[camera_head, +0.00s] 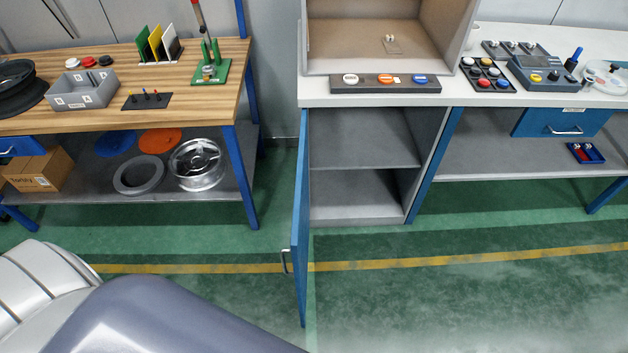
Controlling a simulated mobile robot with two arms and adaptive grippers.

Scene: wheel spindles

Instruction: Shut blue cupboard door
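The blue cupboard door (300,220) stands wide open, seen nearly edge-on, swung out toward me from the left side of the grey cupboard (357,137). Its metal handle (284,262) is on the door's left face, near the free edge. The cupboard's two shelf spaces look empty. Part of my arm fills the lower left of the view. Neither of my grippers is in view, so I cannot tell their state.
A wooden-topped workbench (200,61) stands left, with wheels on its lower shelf (218,206). A white-topped bench (460,98) with a blue drawer (560,122) stands right. The green floor (450,295) before the cupboard is clear, crossed by a yellow line.

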